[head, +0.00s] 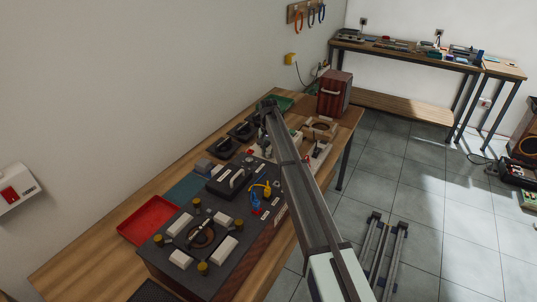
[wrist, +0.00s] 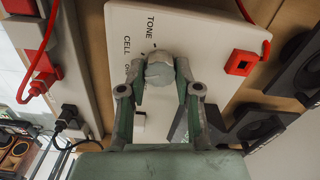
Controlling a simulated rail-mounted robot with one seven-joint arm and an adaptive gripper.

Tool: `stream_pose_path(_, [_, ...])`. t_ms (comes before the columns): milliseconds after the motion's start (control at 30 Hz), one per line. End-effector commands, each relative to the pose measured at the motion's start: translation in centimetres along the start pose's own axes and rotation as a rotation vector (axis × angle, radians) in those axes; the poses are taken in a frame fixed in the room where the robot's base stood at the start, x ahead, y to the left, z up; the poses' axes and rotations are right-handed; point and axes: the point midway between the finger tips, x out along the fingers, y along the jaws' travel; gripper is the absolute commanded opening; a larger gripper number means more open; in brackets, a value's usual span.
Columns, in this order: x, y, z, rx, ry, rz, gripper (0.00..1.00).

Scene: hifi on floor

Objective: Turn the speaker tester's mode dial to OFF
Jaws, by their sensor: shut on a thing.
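The speaker tester (wrist: 190,22) shows in the wrist view as a pale panel with the printed words TONE and CELL. A third label beside the dial is partly hidden and begins with O. Its mode dial (wrist: 160,57) is a round grey knob. My gripper (wrist: 159,72) has its two fingers closed on opposite sides of the dial. Which label the dial points to cannot be told. In the head view my arm hides the gripper and dial.
A red plug with a red cable (wrist: 241,62) sits on the panel's right side. Dark speaker boxes (wrist: 258,128) stand at the right. In the head view, a dark console (head: 180,277), a red tray (head: 147,219) and a wooden box with a handle (head: 335,92) share the bench.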

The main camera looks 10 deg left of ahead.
Motion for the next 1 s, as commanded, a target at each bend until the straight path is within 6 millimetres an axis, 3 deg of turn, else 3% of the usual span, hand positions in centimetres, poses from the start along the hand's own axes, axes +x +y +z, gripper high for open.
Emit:
stream_pose_path(600, [0.22, -0.06, 0.12, -0.573, -0.002, 0.001, 0.0])
stream_pose_path(1000, [0.16, -0.08, 0.17, -0.804, -0.003, 0.001, 0.0])
